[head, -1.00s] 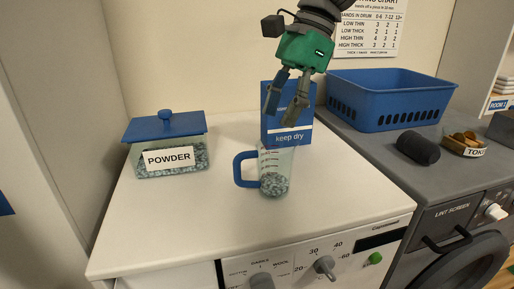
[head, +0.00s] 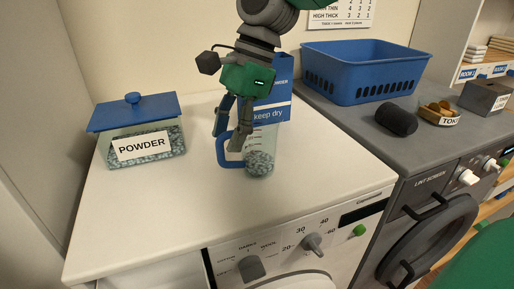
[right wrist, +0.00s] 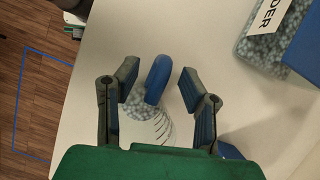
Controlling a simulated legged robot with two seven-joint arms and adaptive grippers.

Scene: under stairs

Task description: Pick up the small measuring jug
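The small measuring jug (head: 261,162) is clear with a blue handle and holds grey-blue granules. It stands upright on the white washing machine top, its handle (head: 222,152) facing left. It also shows in the right wrist view, with the blue handle (right wrist: 158,78) between the fingers. My right gripper (head: 228,138) is open and points down at the handle, one finger on each side. In the right wrist view, gaps show between the handle and both fingertips (right wrist: 158,82). The gripper hides part of the jug's upper side. My left gripper is not in view.
A lidded POWDER container (head: 140,142) stands left of the jug. A blue "keep dry" box (head: 273,100) stands close behind the jug and gripper. A blue basket (head: 365,75), dark cylinder (head: 396,119) and token tray (head: 438,115) sit on the grey machine. The front white top is clear.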

